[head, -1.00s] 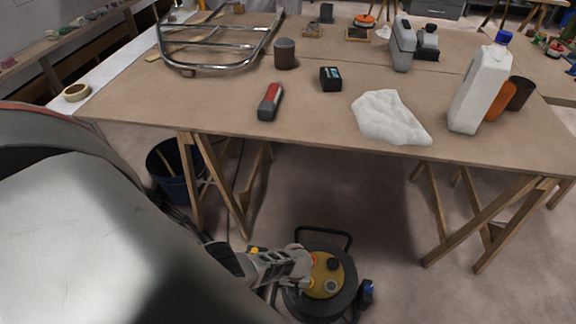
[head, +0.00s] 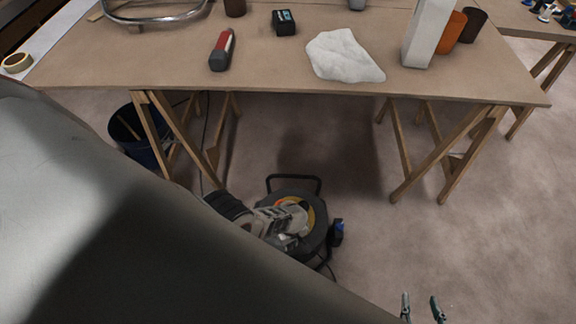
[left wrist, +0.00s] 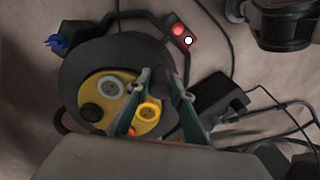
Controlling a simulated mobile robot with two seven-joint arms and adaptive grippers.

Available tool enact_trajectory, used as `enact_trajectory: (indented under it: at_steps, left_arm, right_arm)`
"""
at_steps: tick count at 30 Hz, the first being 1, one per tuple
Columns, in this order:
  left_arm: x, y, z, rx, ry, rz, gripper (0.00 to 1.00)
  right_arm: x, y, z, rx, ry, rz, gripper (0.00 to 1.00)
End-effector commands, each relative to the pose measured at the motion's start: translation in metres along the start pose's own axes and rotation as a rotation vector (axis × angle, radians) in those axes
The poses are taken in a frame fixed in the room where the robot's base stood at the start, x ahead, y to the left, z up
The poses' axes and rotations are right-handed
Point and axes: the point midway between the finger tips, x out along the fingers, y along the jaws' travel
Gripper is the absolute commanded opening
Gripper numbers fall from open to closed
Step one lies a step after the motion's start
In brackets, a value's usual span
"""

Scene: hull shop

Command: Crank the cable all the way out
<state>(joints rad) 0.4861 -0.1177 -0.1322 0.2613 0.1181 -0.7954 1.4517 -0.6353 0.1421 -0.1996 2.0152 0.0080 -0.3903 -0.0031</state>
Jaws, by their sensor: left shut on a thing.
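The cable reel (head: 318,237) stands on the floor below the front of the table, with a black drum, a yellow centre and a black carrying frame. In the left wrist view the black drum (left wrist: 78,68) surrounds a yellow disc (left wrist: 90,88) with a grey socket, a black knob and a yellow ring. My left gripper (head: 292,220) is over the reel's face and covers much of it. Its fingers (left wrist: 158,85) are shut on the crank knob, which is mostly hidden between them. My right gripper (head: 421,302) is open and empty at the bottom edge, away from the reel.
A blue plug (head: 339,226) sits at the reel's side. A dark box (left wrist: 222,97) and loose black cables lie beside the reel. The table (head: 270,75) and its trestle legs stand behind, near a blue bucket (head: 137,140). Floor to the right is clear.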

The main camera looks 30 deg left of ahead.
Motion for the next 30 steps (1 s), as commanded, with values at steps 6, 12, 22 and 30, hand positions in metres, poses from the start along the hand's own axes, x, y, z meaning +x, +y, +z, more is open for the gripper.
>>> enact_trajectory:
  at_steps: [6, 12, 22, 30]
  left_arm:
    - [-0.0008, 0.0049, -0.0011, 0.002, 0.003, 0.005, 0.0]
    - [-0.0015, 0.0062, -0.0022, 0.002, 0.005, 0.007, 0.0]
    - [-0.0021, 0.0067, -0.003, 0.002, 0.006, 0.008, 0.39]
    - [-0.0014, 0.0049, -0.0014, 0.001, 0.003, 0.005, 0.39]
  right_arm:
    - [0.0013, 0.0014, -0.0027, -0.002, 0.005, 0.002, 0.4]
    - [0.0034, 0.0036, -0.0078, -0.003, 0.014, 0.005, 0.4]
    - [0.0031, 0.0034, -0.0078, -0.002, 0.014, 0.005, 0.4]
    - [-0.0001, -0.0004, -0.001, 0.0, 0.001, 0.0, 0.4]
